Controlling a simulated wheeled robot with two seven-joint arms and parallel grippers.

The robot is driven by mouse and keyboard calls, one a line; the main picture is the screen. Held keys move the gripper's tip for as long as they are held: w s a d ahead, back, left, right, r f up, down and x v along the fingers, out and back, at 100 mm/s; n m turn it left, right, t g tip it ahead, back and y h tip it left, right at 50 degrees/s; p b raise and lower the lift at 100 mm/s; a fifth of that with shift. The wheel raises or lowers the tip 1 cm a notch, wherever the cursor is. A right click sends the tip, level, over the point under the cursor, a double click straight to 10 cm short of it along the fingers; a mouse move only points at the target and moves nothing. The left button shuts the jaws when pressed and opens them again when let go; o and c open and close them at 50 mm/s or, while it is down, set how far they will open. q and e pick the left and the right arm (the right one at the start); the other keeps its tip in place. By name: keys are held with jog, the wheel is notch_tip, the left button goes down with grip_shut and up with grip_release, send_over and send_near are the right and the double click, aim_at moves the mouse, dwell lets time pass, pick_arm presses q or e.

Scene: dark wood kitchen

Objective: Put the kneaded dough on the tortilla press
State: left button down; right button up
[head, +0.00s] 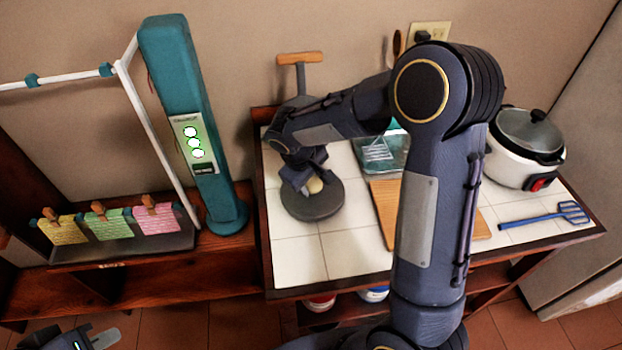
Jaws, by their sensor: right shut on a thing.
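The tortilla press stands open at the left of the tiled counter, its dark round base plate (318,208) flat and its lid raised behind, with a wooden-topped handle (299,58). My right gripper (307,187) is over the base plate, shut on the pale round dough (315,186). The dough is low over the plate; I cannot tell whether it touches. My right arm hides part of the lid and the middle of the counter. My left gripper (100,339) is at the bottom left edge, partly cut off, low and away from the counter; its opening is unclear.
A wooden board (384,200) lies partly behind my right arm, with a glass dish (378,152) behind it. A white cooker (520,155) and blue spatula (540,217) are at the right. A teal column (185,110) and clipped cards (108,224) stand left.

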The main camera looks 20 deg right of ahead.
jog(key=shift+f, duration=0.15)
jog(key=o, duration=1)
jog(key=shift+s, duration=0.1)
jog(key=v, duration=1.2)
jog(key=s+m+t+y, duration=0.1)
jog(key=s+m+y, duration=0.1)
jog(key=s, duration=0.5)
jog(key=s+d+m+t+y, duration=0.1)
jog(key=s+m+y, duration=0.1)
jog(key=s, duration=0.6)
jog(key=s+m+t+y, duration=0.2)
jog(key=s+y, duration=0.1)
jog(key=s, duration=0.4)
jog(key=shift+s+d, duration=0.2)
jog(key=shift+s, duration=0.05)
